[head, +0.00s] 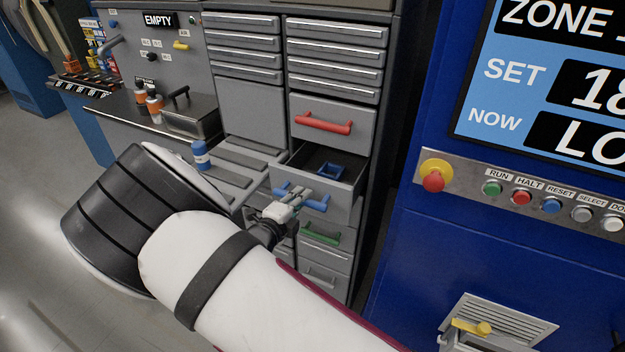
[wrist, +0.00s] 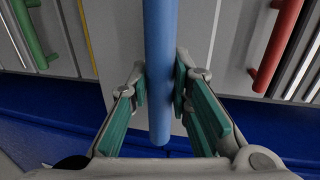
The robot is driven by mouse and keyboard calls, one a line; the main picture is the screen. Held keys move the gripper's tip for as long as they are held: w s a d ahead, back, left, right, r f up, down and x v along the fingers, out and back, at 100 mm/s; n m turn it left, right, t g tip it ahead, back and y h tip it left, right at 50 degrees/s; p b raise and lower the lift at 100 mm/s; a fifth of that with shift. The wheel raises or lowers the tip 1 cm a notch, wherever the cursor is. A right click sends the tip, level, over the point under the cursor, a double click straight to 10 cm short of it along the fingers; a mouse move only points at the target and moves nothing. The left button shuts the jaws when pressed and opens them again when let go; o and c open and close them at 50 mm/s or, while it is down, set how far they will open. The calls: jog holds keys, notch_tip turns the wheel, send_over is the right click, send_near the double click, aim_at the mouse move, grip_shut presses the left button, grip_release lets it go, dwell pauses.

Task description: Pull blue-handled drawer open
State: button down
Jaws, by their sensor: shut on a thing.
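The blue-handled drawer (head: 344,201) is pulled partway out of the grey cabinet, below the red-handled drawer. Its inside shows, with a small blue object (head: 329,171) in it. My gripper (head: 287,205) is at the blue handle (head: 316,206) in the head view. In the wrist view the blue handle (wrist: 160,65) runs between the teal finger pads of my gripper (wrist: 161,90), which are shut on it. My arm covers the lower left of the head view.
A red-handled drawer (head: 333,124) is above and a green-handled drawer (head: 319,234) below, both shut. A blue machine with a button panel (head: 530,197) stands at the right. Grey floor (head: 40,150) is open at the left.

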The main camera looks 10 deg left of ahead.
jog(key=f+p+v, duration=0.2)
jog(key=v, duration=1.1)
jog(key=shift+s+f, duration=0.2)
jog(key=shift+f, duration=0.1)
jog(key=c, duration=1.4)
grip_release()
jog(key=shift+c, duration=0.2)
jog(key=shift+a, duration=0.1)
jog(key=v, duration=1.2)
